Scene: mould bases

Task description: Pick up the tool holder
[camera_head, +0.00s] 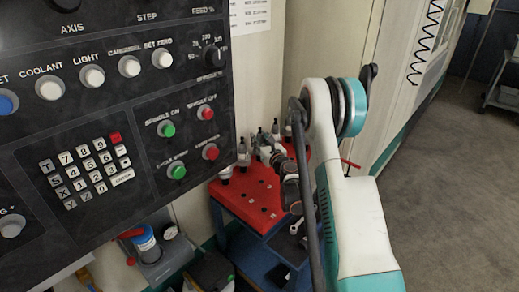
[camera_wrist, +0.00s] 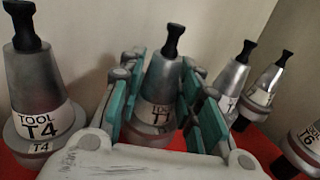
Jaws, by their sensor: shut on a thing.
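A tool holder (camera_wrist: 165,82), a metal cone with a black knob on top and a white label, stands upright in the middle of the wrist view. My gripper (camera_wrist: 160,105) is shut on it, with green-padded fingers on both sides. The number on its label is partly hidden. In the head view my gripper (camera_head: 270,150) is small, at the far part of a red-topped cart (camera_head: 238,202), and the held holder is hard to make out. I cannot tell whether the holder still touches the cart.
A tool holder marked T4 (camera_wrist: 38,95) stands close on the left. Other holders stand close on the right, one (camera_wrist: 233,85) nearest and one marked T6 (camera_wrist: 305,145) at the edge. A wall is right behind. A control panel (camera_head: 110,110) fills the head view's left.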

